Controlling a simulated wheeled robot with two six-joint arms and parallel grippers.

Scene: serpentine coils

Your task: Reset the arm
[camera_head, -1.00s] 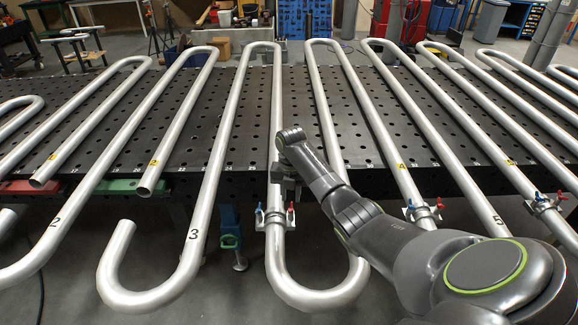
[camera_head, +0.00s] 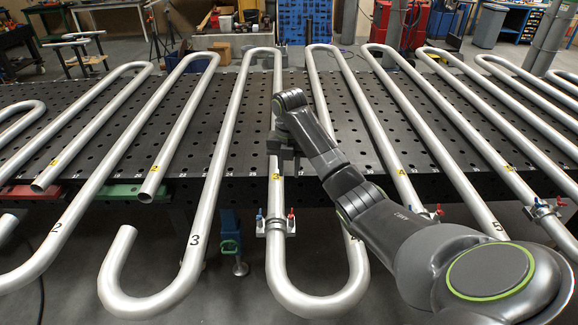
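My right arm comes in from the lower right and reaches to the pipe at the picture's middle. Its gripper (camera_head: 281,150) is at the straight pipe run marked 3 (camera_head: 276,190), above a clamp (camera_head: 275,222) with blue and red handles. The gripper's fingers are small and dark, so I cannot tell whether they are shut on the pipe or only beside it. My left arm and gripper are not in view.
Several silver serpentine pipes lie across a black perforated table (camera_head: 240,140). A blue and green stand clamp (camera_head: 231,240) hangs at the table's front edge. Curved pipe ends stick out over the floor.

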